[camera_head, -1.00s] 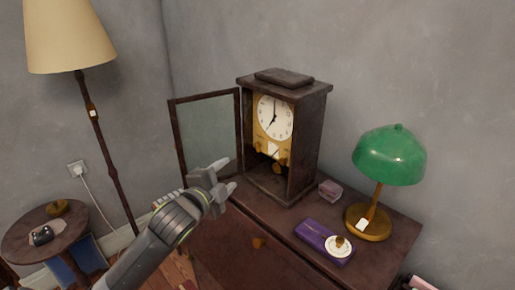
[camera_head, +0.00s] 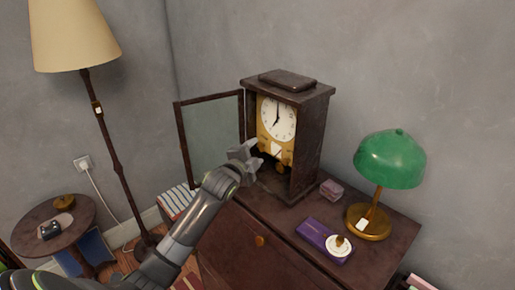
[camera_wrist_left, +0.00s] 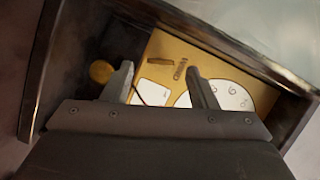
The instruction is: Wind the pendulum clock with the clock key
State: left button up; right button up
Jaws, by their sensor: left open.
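The pendulum clock (camera_head: 319,112) stands on a dark wooden cabinet, its glass door (camera_head: 214,135) swung open to the left. Its white dial (camera_head: 278,119) and gold plate show inside the case. A round brass piece (camera_wrist_left: 101,71) shows left of the fingers in the left wrist view. My left gripper (camera_head: 249,152) is open and empty at the clock's open front. In the wrist view its fingers (camera_wrist_left: 160,70) frame the gold plate, a white card (camera_wrist_left: 155,92) and part of the dial (camera_wrist_left: 232,96). I cannot make out the clock key for certain. My right gripper is not in view.
A purple case (camera_head: 316,234) with a white disc (camera_head: 338,246) lies on the cabinet top (camera_head: 385,251). A small pinkish box (camera_head: 331,188) and a green-shaded lamp (camera_head: 390,158) stand nearby. A floor lamp (camera_head: 75,35) and round side table (camera_head: 30,222) are left.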

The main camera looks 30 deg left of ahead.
aim_at(262, 146)
pick_arm(q)
jog(key=shift+w+f, duration=0.15)
jog(key=shift+w, duration=1.05)
jog(key=c, duration=1)
jog(key=shift+f+m+t+b, duration=0.25)
jog(key=shift+m+t+b, duration=0.05)
jog(key=shift+m+b, duration=0.45)
jog(key=shift+f+m+t+b, duration=0.1)
jog(key=shift+m+t+b, duration=0.5)
jog(key=shift+m, duration=0.55)
jog(key=shift+m+t+b, duration=0.4)
jog(key=shift+m+b, duration=0.05)
jog(key=shift+m, duration=0.75)
jog(key=shift+a+f+m+t, duration=0.1)
jog(key=shift+m+t, duration=0.4)
jog(key=shift+m, duration=1.1)
jog(key=shift+h, duration=0.3)
